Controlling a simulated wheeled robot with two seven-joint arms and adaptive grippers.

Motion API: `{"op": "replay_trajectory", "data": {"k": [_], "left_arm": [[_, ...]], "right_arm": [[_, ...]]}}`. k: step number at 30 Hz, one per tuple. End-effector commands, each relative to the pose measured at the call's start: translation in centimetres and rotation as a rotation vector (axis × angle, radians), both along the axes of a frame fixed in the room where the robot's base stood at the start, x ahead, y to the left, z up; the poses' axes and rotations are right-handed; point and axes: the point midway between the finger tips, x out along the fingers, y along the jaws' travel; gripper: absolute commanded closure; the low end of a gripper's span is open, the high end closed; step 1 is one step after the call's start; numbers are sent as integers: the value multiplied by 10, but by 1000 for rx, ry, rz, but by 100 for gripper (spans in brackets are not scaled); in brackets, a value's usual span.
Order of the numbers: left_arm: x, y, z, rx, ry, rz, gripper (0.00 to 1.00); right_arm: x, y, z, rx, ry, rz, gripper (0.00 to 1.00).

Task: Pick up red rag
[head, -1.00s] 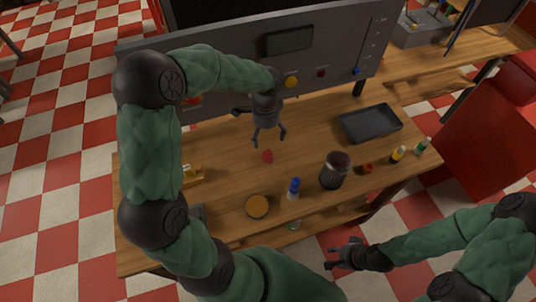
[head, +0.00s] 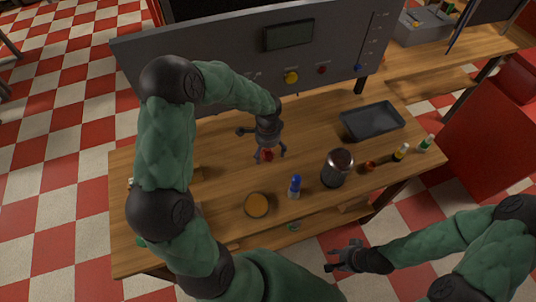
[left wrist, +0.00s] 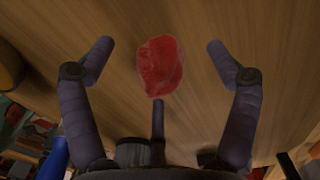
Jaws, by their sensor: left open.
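The red rag (head: 266,155) is a small crumpled lump on the wooden table, partly hidden by my left gripper in the head view. In the left wrist view the rag (left wrist: 159,66) lies on the wood between and just ahead of the spread fingers. My left gripper (head: 270,157) is open and empty, pointing down over the rag; its fingers (left wrist: 161,50) stand apart on both sides without visibly touching it. My right gripper (head: 330,258) is at the lower right, off the table's front side and away from the rag; its finger opening is unclear.
On the wooden table (head: 225,175) stand a blue-capped bottle (head: 295,186), a dark jar (head: 336,168), a round orange-topped item (head: 257,205), a black tray (head: 372,121) and small bottles at right. A grey panel (head: 230,65) rises along the back edge.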

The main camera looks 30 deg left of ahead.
Motion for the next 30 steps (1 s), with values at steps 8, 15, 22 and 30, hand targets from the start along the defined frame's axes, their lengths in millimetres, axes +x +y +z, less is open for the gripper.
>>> {"op": "replay_trajectory", "data": {"k": [8,15,22,30], "left_arm": [[1,0,-1,0,-1,0,23],[0,0,-1,0,-1,0,72],[0,0,-1,-1,-1,0,72],[1,0,25,0,-4,0,72]], "right_arm": [[0,0,0,0,0,0,60],[0,0,0,0,0,0,60],[0,0,0,0,0,0,60],[0,0,8,0,0,0,60]]}}
